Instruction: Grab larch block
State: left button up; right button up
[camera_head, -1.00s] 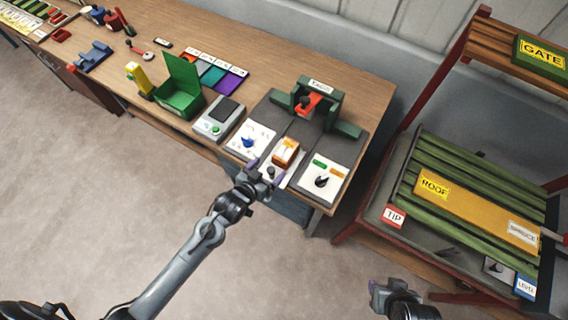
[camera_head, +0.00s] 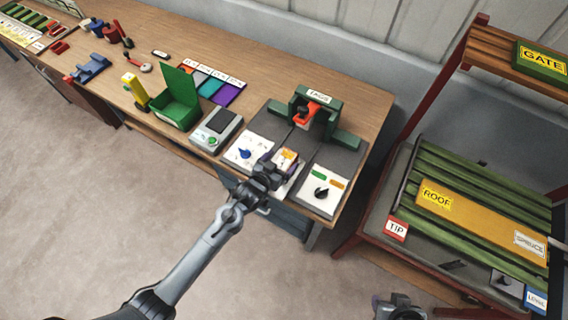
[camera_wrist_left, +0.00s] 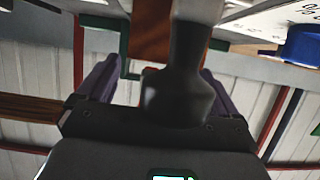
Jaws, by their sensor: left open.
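A small orange-brown block with a pale yellow label (camera_head: 287,155), too small to read, sits on the grey fixture near the table's front edge; I take it for the larch block. My left gripper (camera_head: 278,163) is open at its near side and partly hides it. In the left wrist view, a brown face (camera_wrist_left: 152,32) shows between and beyond the two purple fingers (camera_wrist_left: 158,82). A dark knob-like post (camera_wrist_left: 180,88) stands in front of it, between the fingers. I cannot tell whether the fingers touch the block. My right gripper (camera_head: 392,306) is at the bottom edge, partly cut off.
White panels with a blue knob (camera_head: 244,154) and a black knob (camera_head: 321,192) flank the block. A green frame with an orange part (camera_head: 307,112) stands behind. A grey scale (camera_head: 216,128) and an open green box (camera_head: 180,103) are left. A slatted red rack (camera_head: 480,200) stands right.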

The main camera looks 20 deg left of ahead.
aim_at(288, 154)
pick_arm(q)
jog(key=shift+x, duration=1.65)
jog(key=c, duration=1.2)
